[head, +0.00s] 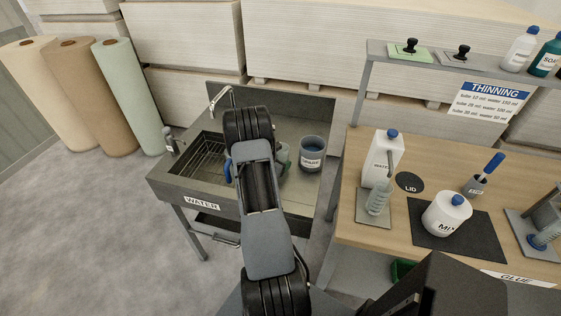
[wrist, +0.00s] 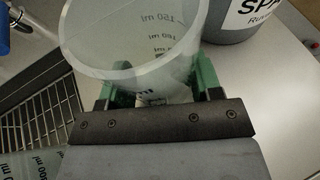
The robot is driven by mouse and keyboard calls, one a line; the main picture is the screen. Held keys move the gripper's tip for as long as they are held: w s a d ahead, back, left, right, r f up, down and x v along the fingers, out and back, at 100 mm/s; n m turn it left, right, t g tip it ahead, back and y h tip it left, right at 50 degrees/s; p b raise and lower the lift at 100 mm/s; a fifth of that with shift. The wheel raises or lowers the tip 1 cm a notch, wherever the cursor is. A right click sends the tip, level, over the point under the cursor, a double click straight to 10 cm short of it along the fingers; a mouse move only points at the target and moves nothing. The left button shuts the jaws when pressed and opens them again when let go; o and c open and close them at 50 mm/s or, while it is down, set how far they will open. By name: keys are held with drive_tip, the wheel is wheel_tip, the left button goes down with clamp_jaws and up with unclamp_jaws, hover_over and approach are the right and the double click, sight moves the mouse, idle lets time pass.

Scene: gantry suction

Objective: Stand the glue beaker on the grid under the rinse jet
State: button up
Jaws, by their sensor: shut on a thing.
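My gripper (wrist: 162,88) is shut on a clear graduated beaker (wrist: 130,45), with one green finger on either side of it. The beaker is upright or nearly so, and its open rim faces the wrist camera. I cannot tell whether its base touches the sink's flat drainboard (wrist: 265,85). In the head view my arm hides most of the beaker and gripper. The wire grid (head: 203,153) lies in the basin to the left; it also shows in the wrist view (wrist: 40,118). A curved spout (head: 219,97) rises at the basin's back.
A grey-blue SPARE pot (head: 312,155) stands close to the right of the held beaker. A clear vessel marked 1000 ml (wrist: 30,165) shows at the wrist view's lower left. A dark upright fitting (head: 170,141) stands at the sink's left. The wooden bench (head: 345,222) is to the right.

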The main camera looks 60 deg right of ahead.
drive_tip(key=shift+f+b, duration=0.2)
drive_tip(key=shift+b, duration=0.15)
drive_tip(key=o, duration=1.1)
